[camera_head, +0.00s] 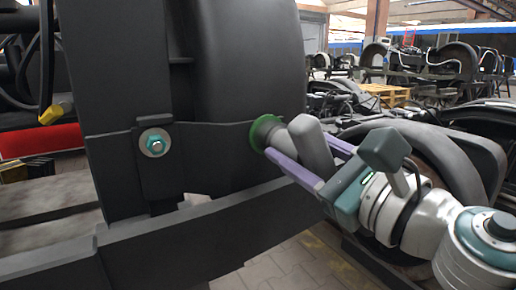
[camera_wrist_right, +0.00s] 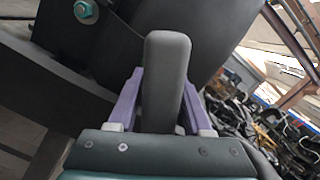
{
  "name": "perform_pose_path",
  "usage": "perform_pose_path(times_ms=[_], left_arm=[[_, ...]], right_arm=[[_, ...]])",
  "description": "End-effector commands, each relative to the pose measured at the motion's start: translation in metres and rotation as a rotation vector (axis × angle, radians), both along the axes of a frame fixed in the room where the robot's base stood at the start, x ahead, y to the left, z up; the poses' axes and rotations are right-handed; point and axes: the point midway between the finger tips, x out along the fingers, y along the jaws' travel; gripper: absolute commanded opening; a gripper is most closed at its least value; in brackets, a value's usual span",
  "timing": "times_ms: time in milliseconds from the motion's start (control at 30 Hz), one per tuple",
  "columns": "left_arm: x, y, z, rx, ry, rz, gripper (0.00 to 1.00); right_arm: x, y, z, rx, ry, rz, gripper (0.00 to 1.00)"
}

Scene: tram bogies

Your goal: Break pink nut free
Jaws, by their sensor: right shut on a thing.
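My right gripper (camera_head: 299,146) has purple fingers shut on a dark grey tool (camera_head: 312,147). The tool's head points left to a green ring (camera_head: 265,131) on the dark bogie frame and appears to meet it. In the right wrist view the tool's grey body (camera_wrist_right: 166,75) stands between the purple fingers. No pink nut is visible; whether one is behind the tool's head I cannot tell. A teal nut (camera_head: 154,144) with a pale washer sits on the plate to the left, apart from the tool. My left gripper is not in view.
The dark bogie frame (camera_head: 190,240) runs across the front, below the tool. A large dark wheel (camera_head: 240,60) rises behind. A yellow piece (camera_head: 57,111) and cables hang at left. More bogies and a wooden pallet (camera_head: 385,94) stand at the back right.

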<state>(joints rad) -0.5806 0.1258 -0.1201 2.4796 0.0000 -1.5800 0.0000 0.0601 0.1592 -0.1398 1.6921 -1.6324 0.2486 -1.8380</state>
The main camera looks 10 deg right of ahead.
Motion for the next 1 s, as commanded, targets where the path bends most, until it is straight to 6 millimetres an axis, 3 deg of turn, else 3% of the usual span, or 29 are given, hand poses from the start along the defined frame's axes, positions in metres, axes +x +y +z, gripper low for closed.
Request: perform_pose_path(times_ms=[300, 700, 1000], left_arm=[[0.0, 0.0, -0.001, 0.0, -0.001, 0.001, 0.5], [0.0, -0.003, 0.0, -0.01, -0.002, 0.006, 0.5], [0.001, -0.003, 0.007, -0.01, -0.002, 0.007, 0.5]], right_arm=[[0.0, 0.0, 0.001, -0.023, -0.012, 0.001, 0.0], [0.0, 0.0, 0.002, -0.534, -0.198, -0.001, 0.0], [0.0, 0.0, 0.002, -0.775, -0.285, -0.002, 0.0]])
